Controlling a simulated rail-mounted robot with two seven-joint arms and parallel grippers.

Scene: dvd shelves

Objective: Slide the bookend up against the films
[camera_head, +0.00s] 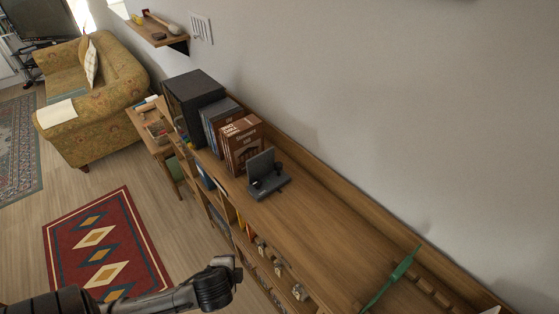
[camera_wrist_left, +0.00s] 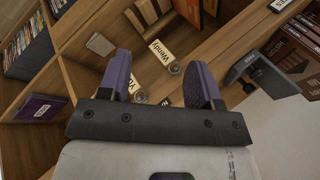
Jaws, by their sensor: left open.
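The films (camera_head: 240,143) stand upright in a row on the wooden shelf top, with brown-red cases nearest the bookend and dark ones behind. The dark grey bookend (camera_head: 268,183) stands to their right, its upright plate facing them with what looks like a small gap. In the left wrist view the bookend (camera_wrist_left: 242,68) is at the right, with the films (camera_wrist_left: 302,45) beyond it. My left gripper (camera_head: 229,264) is below and in front of the shelf, apart from the bookend. Its purple fingers (camera_wrist_left: 160,78) are spread with nothing between them. My right gripper is not in view.
A black box (camera_head: 193,97) stands behind the films. The shelf top (camera_head: 325,225) right of the bookend is clear up to a green object (camera_head: 395,275). A raised back edge runs along the wall.

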